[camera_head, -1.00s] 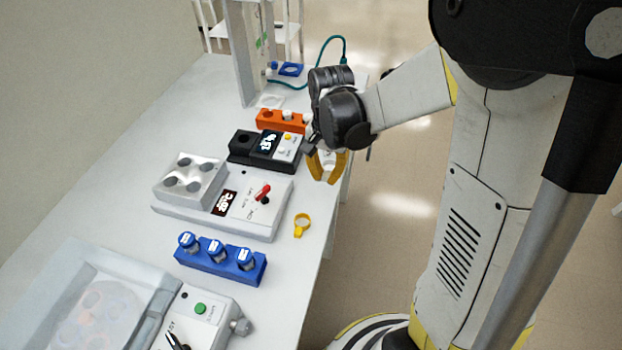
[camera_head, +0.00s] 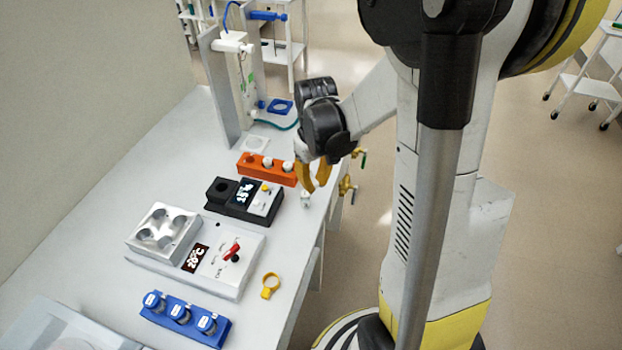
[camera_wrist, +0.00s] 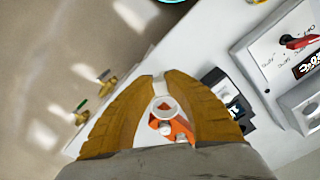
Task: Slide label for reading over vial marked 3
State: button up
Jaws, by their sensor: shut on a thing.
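My gripper (camera_head: 311,190) is shut on a small white ring-shaped piece (camera_head: 305,200), seemingly the label, at the table's right edge beside the orange rack. The wrist view shows the white ring (camera_wrist: 166,107) between the yellow fingers (camera_wrist: 160,82), with the orange rack behind it. The orange rack (camera_head: 251,168) holds white-capped vials and has an empty hole at its left end.
A yellow ring with a tab (camera_head: 267,292) lies on the table. A white device with a red lever (camera_head: 232,253) and a black device with a display (camera_head: 246,191) stand between the racks. A tall grey frame (camera_head: 226,95) stands at the back. Yellow valves (camera_head: 347,186) stick out at the table's right.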

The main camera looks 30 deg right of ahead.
aim_at(314, 214)
jog(key=shift+w+n, duration=0.3)
jog(key=shift+n, duration=0.1)
jog(key=shift+s+a+f+b, duration=0.1)
jog(key=shift+s+f+b, duration=0.05)
jog(key=shift+f+b, duration=4)
jog(key=shift+f, duration=0.8)
jog(key=o, duration=0.7)
jog(key=shift+o, duration=0.2)
jog(key=shift+r, duration=0.1)
notch_tip(314, 214, up, 12)
jog(key=shift+f, duration=0.1)
